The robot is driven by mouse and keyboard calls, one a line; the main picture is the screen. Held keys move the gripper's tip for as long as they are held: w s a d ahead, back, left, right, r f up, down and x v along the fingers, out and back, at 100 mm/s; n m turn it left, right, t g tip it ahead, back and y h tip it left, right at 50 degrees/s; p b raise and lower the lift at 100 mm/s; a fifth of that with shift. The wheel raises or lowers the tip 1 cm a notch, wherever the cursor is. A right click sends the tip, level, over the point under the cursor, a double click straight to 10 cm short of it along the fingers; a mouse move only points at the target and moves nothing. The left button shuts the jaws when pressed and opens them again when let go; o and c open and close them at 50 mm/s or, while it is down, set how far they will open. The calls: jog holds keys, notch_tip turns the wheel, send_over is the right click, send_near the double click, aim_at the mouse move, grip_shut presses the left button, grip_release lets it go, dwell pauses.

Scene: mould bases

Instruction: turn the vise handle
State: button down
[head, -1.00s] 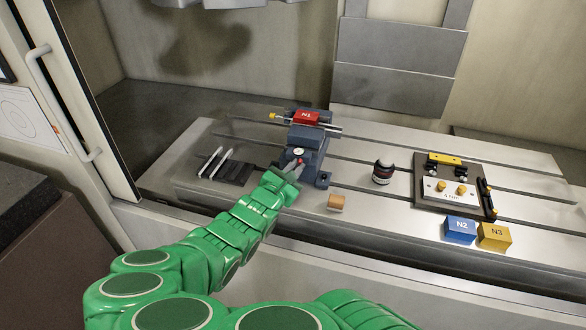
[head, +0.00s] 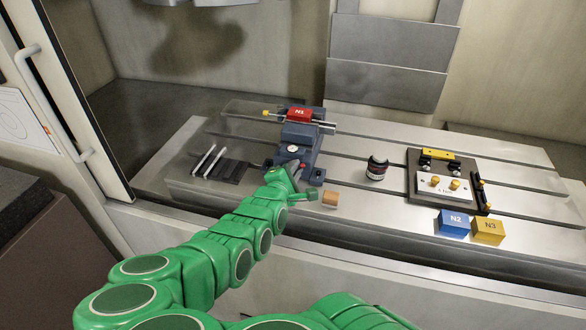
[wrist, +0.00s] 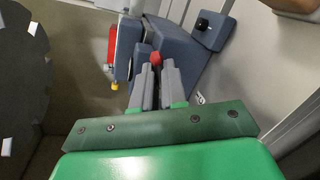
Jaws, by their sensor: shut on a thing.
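The blue-grey vise (head: 301,134) stands on the slotted table, with a red block marked N1 (head: 299,115) at its far end. In the wrist view the vise body (wrist: 180,48) is just beyond my fingers. The vise handle's red knob (wrist: 156,58) shows between my fingertips; the rest of the handle is hidden. My gripper (wrist: 157,71) is shut on the handle, its grey fingers on either side of it. In the head view my gripper (head: 297,170) is at the near end of the vise, partly hidden by my green wrist.
A dark rack with light rods (head: 222,168) lies left of the vise. An orange-brown block (head: 330,199), a dark jar (head: 376,168), a fixture plate (head: 412,187), blue block N2 (head: 453,224) and yellow block N3 (head: 488,230) stand to the right. The cabinet's door handle (head: 50,108) is far left.

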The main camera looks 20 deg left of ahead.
jog(key=shift+d+f+m+y, duration=0.1)
jog(key=shift+f+m+y, duration=0.15)
jog(key=shift+m, duration=0.45)
jog(key=shift+d+f+m+y, duration=0.15)
jog(key=shift+f+m, duration=0.15)
jog(key=shift+m, duration=0.4)
jog(key=shift+a+f+m+y, duration=0.15)
jog(key=shift+m+y, duration=0.2)
jog(key=shift+m, duration=0.5)
jog(key=shift+f+m+y, duration=0.1)
jog(key=shift+m+y, duration=0.25)
jog(key=shift+m, duration=0.5)
jog(key=shift+m, duration=0.3)
jog(key=c, duration=1.3)
grip_release()
jog(key=shift+a, duration=0.1)
jog(key=shift+o, duration=0.5)
jog(key=shift+r+n+h, duration=0.25)
jog(key=shift+n, duration=0.7)
jog(key=shift+r+n+h, duration=0.25)
jog(key=shift+n, duration=0.7)
